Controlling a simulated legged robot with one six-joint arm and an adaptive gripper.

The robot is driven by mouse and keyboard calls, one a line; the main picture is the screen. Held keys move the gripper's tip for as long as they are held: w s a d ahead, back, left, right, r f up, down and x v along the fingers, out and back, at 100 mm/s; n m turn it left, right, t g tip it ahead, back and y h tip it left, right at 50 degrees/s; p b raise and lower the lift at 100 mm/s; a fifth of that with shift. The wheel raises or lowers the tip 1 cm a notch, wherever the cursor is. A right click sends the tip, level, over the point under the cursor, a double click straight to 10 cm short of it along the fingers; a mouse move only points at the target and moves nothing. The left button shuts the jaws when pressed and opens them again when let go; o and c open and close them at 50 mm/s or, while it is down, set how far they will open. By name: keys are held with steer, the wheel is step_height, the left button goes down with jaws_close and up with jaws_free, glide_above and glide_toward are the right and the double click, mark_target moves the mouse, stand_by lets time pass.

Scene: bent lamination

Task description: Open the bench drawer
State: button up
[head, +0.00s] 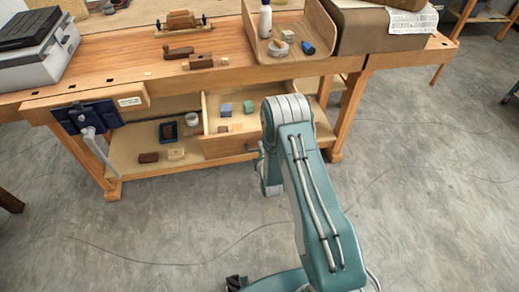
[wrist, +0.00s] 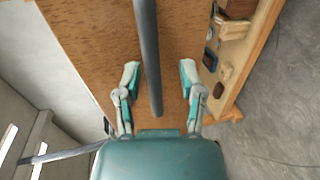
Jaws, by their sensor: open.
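The bench drawer (head: 224,146) is pulled out under the bench top in the head view, with its inside and several small blocks showing. My arm covers the right part of its front. In the wrist view a speckled brown wooden face, seemingly the drawer front (wrist: 90,45), fills the middle. A dark grey bar, seemingly its handle (wrist: 149,50), runs down the picture from the top edge. My gripper (wrist: 158,73) is open, with one finger on each side of the bar and visible gaps to both. In the head view the fingers are mostly hidden by my arm.
The workbench (head: 130,55) carries a grey machine (head: 38,45), a wooden tray (head: 262,50) and wooden tools. A blue vise (head: 87,117) hangs at its left front. A lower shelf (head: 125,150) holds blocks and a dark frame. Grey floor is clear in front.

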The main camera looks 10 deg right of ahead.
steer(key=shift+a+r, duration=0.1)
steer(key=shift+a, duration=0.05)
steer(key=v, duration=1.1)
steer(key=shift+s, duration=0.45)
steer(key=w+r+m+g, duration=0.2)
steer(key=w+r+m, duration=0.2)
steer(key=r, duration=0.7)
steer(key=s+r+m+g, duration=0.1)
steer(key=s+r+m, duration=0.15)
steer(key=r, duration=0.35)
steer(key=s+r+m+g, duration=0.1)
steer(key=r+m+g, duration=0.15)
steer(key=r, duration=0.45)
steer(key=s+r+m+g, duration=0.2)
steer(key=s+r+m, duration=0.2)
steer(key=s, duration=0.8)
steer(key=s+r+m+g, duration=0.2)
steer(key=s+r+m, duration=0.2)
steer(key=s+r, duration=0.5)
steer(key=s+d, duration=0.1)
steer(key=s, duration=0.3)
steer(key=shift+m, duration=0.4)
